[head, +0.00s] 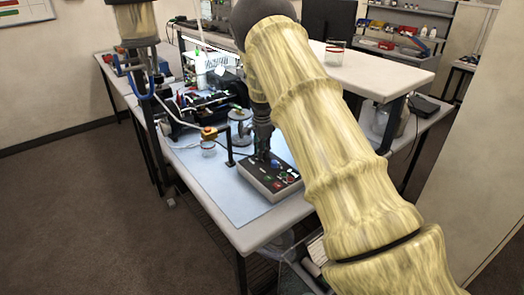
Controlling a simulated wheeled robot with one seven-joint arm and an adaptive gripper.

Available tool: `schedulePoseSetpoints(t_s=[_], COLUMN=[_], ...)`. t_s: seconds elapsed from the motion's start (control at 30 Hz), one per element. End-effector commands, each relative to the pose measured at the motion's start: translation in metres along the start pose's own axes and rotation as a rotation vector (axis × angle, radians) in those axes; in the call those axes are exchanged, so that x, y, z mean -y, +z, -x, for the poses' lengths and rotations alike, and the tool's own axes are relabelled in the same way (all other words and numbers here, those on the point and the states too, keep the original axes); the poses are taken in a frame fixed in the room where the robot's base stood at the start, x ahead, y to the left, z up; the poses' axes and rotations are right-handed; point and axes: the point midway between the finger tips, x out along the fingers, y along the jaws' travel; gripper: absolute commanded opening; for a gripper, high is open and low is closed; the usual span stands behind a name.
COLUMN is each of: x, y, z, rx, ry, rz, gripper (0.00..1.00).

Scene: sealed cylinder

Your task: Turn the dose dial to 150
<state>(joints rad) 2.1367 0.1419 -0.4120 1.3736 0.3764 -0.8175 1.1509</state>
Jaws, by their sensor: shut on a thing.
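A dark control box (265,183) with a sloped top stands on the light blue mat near the table's front right corner.
A black post (228,150) stands just left of the box. Left of it is a small jar with an orange and yellow top (208,135). A metal cylinder (240,127) and dark apparatus (205,105) stand behind. The mat (222,185) is clear at front left.

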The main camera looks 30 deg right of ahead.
Motion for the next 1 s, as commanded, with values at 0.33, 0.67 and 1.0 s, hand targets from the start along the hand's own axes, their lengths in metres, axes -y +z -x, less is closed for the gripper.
schedulePoseSetpoints(t_s=[0.33,0.67,1.0], x=[0.0007,0.0008,0.0006], y=[0.0003,0.0006,0.0004], z=[0.0003,0.0001,0.0001], rx=[0.0,0.001,0.001], ry=[-0.001,-0.002,-0.001], rz=[-0.128,-0.149,-0.148], gripper=[0.0,0.0,0.46])
